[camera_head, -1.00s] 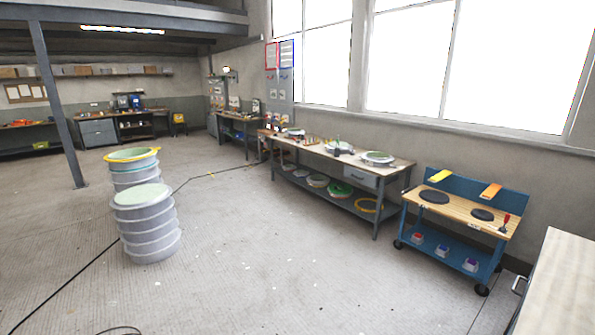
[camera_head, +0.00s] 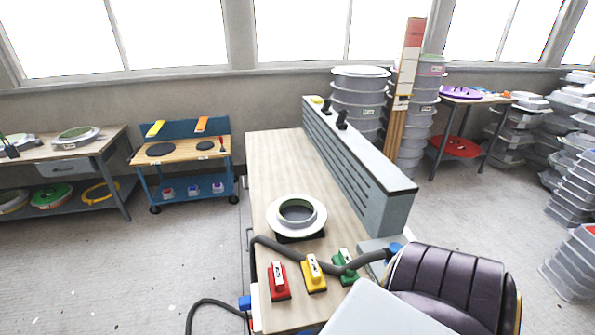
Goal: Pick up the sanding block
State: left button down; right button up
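Three small blocks with handles and labels, which look like sanding blocks, stand in a row at the near end of a wooden-topped workbench (camera_head: 275,165). They are a red block (camera_head: 278,281), a yellow block (camera_head: 314,274) and a green block (camera_head: 345,266). I cannot read their labels. Neither of my grippers is in view.
A white ring-shaped mould (camera_head: 296,215) sits behind the hose. A long grey slotted unit (camera_head: 365,170) lines the bench's right side. A dark padded seat (camera_head: 445,285) stands at the near right. A blue cart (camera_head: 180,150) is back left. Open floor lies left of the bench.

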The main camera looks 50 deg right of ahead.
aim_at(280, 289)
jog(key=z, duration=1.4)
